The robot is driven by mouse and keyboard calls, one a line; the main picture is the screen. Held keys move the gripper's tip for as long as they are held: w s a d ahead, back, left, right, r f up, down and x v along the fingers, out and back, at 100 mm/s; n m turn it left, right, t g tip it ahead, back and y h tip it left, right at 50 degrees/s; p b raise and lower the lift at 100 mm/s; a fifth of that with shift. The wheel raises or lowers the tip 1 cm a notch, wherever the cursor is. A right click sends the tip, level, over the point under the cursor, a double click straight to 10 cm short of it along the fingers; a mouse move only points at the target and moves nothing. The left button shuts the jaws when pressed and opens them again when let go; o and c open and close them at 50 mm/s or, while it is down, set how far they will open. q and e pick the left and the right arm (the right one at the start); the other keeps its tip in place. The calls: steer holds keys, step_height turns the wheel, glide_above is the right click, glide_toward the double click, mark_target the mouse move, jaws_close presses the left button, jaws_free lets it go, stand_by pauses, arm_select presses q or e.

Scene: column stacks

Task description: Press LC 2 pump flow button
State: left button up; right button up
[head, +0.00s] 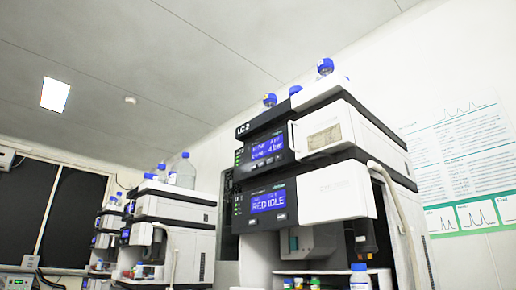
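The LC 2 stack (325,170) stands right of centre, tall and tilted in the head view, with an "LC 2" label at its top left. Its upper module has a black panel with a lit blue upper screen (267,147); its text is small, and its lower line seems to end in "bar". Below it, a second lit blue screen (268,202) reads "RED IDLE". Small buttons and green lights sit around both screens, but their labels are too small to read, so I cannot tell which is the pump flow button. Neither of my grippers is in view.
Blue-capped bottles (325,67) stand on top of the stack. More white instrument stacks (175,215) with bottles stand to the left. Small vials (300,283) and a blue-capped bottle (359,278) stand at the bottom. A wall poster (465,165) hangs at the right.

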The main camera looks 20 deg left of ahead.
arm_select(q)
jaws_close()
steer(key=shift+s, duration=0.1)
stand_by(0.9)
